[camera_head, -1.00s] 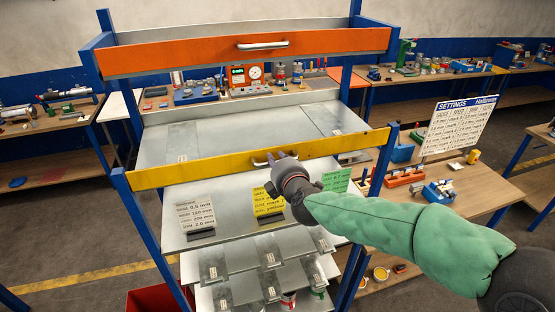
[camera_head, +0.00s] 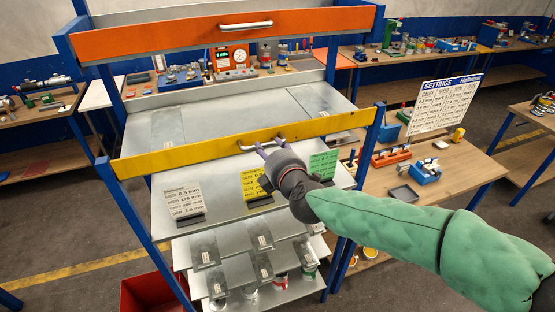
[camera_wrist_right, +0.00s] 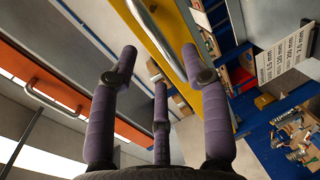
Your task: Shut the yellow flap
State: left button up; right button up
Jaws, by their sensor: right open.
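The yellow flap (camera_head: 200,152) shows as a long yellow front strip across the middle of the blue-posted rack, with a grey panel behind it. Its silver bar handle (camera_head: 252,146) is right of the strip's middle. My right gripper (camera_head: 268,146) is at the right end of this handle, fingers towards it. In the right wrist view, the purple fingers of my gripper (camera_wrist_right: 160,62) are spread, with the handle (camera_wrist_right: 158,30) and yellow strip (camera_wrist_right: 148,52) beyond them. I cannot tell whether a finger touches the handle. My left gripper is out of view.
An orange-fronted flap (camera_head: 180,36) with its own handle is above. Below are label cards (camera_head: 184,200) and small grey plates over cans. A settings board (camera_head: 445,105) and workbench (camera_head: 465,170) stand at right. A red bin (camera_head: 150,293) is on the floor.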

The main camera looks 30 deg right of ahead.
jog(key=v, duration=0.6)
jog(key=shift+s, duration=0.25)
